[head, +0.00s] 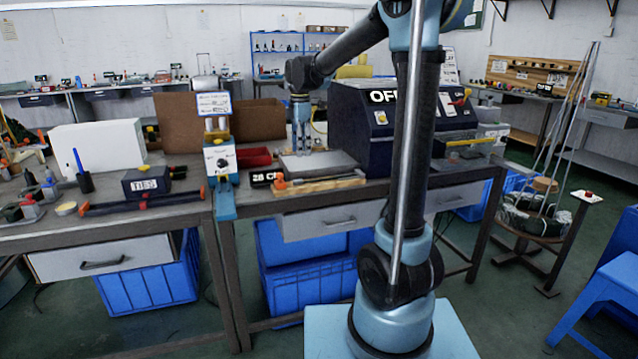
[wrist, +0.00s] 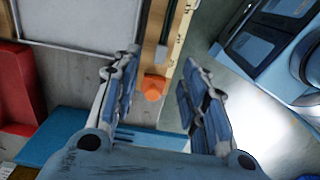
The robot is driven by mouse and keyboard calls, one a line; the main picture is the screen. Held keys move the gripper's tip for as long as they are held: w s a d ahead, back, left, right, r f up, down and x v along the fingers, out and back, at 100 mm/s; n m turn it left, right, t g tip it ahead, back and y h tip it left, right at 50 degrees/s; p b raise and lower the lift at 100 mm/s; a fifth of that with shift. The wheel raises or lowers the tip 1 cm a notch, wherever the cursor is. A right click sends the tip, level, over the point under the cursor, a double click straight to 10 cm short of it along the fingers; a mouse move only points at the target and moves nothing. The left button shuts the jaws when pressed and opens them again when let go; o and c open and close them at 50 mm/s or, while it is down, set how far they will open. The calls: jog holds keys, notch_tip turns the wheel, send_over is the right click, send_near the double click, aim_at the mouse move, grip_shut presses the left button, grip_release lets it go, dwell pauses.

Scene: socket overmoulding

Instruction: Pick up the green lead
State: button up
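I cannot clearly pick out a green lead in either view. Dark and pale coils (head: 530,222) sit on a round stand at the right in the head view; their colours are hard to tell. My gripper (head: 301,142) points down above the bench, near a grey flat plate (head: 335,164). In the wrist view my gripper (wrist: 160,60) has its two fingers spread apart with nothing held between them. Below the gap lies a wooden strip with marks (wrist: 176,30), with an orange knob (wrist: 153,88) at its end.
A dark machine marked OFF (head: 360,120) stands right of my gripper. A blue clamp-like post with a white dial (head: 220,160) and a red tray (head: 253,157) are to its left. Blue crates (head: 305,290) are under the bench. A blue stool (head: 610,290) stands at right.

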notch_tip(320, 180, down, 6)
jog(key=shift+r, duration=0.1)
jog(key=shift+s+a+f, duration=0.1)
jog(key=shift+s+f, duration=0.05)
jog(key=shift+f, duration=1.2)
jog(key=shift+s+a+f, duration=0.1)
jog(key=shift+s+f, duration=0.05)
jog(key=shift+f, duration=1.15)
grip_shut()
